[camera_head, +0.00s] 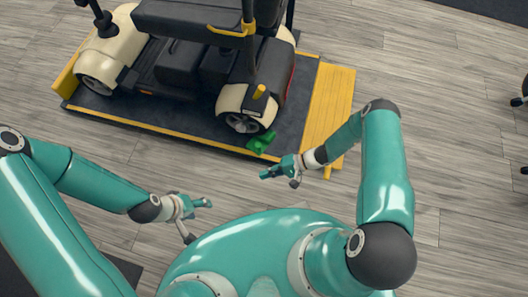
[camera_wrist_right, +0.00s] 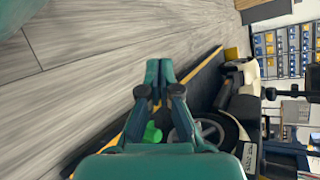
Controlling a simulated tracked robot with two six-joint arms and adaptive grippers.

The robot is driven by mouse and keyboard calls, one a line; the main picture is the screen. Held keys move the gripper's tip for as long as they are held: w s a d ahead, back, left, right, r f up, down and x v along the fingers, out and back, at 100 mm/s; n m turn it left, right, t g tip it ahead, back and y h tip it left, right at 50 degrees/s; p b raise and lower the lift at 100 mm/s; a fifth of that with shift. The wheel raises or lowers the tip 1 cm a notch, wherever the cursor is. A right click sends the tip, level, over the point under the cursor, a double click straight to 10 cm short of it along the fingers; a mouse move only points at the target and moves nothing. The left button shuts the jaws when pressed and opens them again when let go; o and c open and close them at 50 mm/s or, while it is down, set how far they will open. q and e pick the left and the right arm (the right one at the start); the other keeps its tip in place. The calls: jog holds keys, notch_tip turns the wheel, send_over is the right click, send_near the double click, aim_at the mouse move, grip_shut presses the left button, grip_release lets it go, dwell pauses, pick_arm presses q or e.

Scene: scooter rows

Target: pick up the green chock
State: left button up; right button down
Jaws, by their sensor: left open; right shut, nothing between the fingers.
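The green chock (camera_head: 261,142) lies on the dark platform (camera_head: 150,118) by its yellow front edge, beside the scooter's wheel (camera_head: 243,123). In the right wrist view the chock (camera_wrist_right: 152,133) shows low, behind my fingers and partly hidden by them. My right gripper (camera_head: 266,174) is shut and empty, a little below the chock in the head view and apart from it. In the wrist view its fingertips (camera_wrist_right: 159,66) are together. My left gripper (camera_head: 207,202) is open and empty over the floor, farther from the chock, to the lower left.
A cream and black scooter (camera_head: 190,60) stands on the platform. A yellow ramp (camera_head: 329,105) lies at the platform's right end. Grey plank floor (camera_head: 430,100) is free at the right. Shelving (camera_wrist_right: 292,50) shows at the right of the wrist view.

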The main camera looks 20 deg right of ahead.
jog(key=w+d+f+m+t+b, duration=0.1)
jog(key=w+d+f+t+b, duration=0.2)
jog(key=f+t, duration=0.1)
jog(key=w+d+f+m+t+h+b, duration=0.1)
jog(key=w+d+f+t+b, duration=0.2)
jog(key=d+f+t, duration=0.1)
jog(key=w+d+f+m+t+b, duration=0.1)
jog(key=w+d+f+t+b, duration=0.2)
jog(key=w+d+f+t, duration=0.1)
jog(key=shift+f+h, duration=0.4)
jog(key=shift+f, duration=0.15)
jog(key=shift+w+d, duration=0.1)
jog(key=shift+w, duration=0.1)
jog(key=b, duration=0.3)
send_over(265, 148)
jog(key=shift+w+r, duration=0.1)
jog(key=shift+r, duration=0.05)
pick_arm(q)
notch_tip(265, 148, down, 15)
jog(key=shift+s+a+r, duration=0.1)
